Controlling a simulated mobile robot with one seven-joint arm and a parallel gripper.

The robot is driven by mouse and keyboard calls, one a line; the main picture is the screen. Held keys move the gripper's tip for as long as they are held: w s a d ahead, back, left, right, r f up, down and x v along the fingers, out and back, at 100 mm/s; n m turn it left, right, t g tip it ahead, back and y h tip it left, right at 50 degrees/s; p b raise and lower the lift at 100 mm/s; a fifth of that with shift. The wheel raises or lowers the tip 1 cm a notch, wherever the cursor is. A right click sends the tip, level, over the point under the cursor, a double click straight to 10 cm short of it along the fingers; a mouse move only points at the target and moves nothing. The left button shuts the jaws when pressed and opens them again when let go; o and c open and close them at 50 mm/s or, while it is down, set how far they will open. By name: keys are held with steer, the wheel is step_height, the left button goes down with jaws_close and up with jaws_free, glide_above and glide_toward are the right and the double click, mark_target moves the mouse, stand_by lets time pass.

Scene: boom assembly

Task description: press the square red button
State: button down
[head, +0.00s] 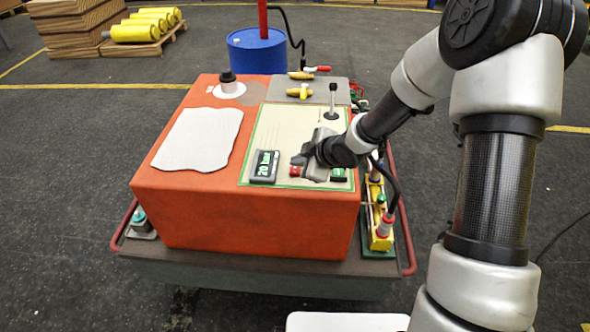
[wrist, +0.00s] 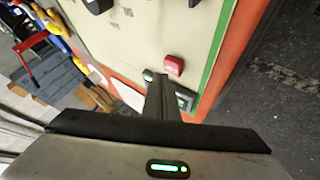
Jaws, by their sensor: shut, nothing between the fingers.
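The square red button (head: 295,171) sits on the cream panel (head: 262,132) on top of the orange box. It lies between the bar display and a green button. In the wrist view the red button (wrist: 174,66) shows whole, just beyond and to the right of my fingertips. My gripper (head: 299,160) is shut and empty, low over the panel beside the red button. In the wrist view its fingers (wrist: 160,78) are together. I cannot tell whether the tips touch the panel. The gripper partly hides the panel around the buttons in the head view.
A black display (head: 263,166) reading 20 bar lies left of the red button. A green button (head: 338,175) lies to its right. A lever (head: 332,101) stands upright behind my gripper. A white sheet (head: 199,139) covers the box's left. A blue drum (head: 257,51) stands behind.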

mark_target(298, 172)
steer(key=shift+f, duration=0.35)
steer(key=shift+f+b, duration=0.55)
steer(key=shift+b, duration=0.1)
stand_by(0.4)
steer(key=shift+r, duration=0.1)
steer(key=shift+r+p, duration=0.9)
steer(key=shift+r, duration=0.1)
step_height(298, 172, up, 5)
steer(key=p, duration=0.4)
steer(key=shift+p, duration=0.35)
stand_by(0.3)
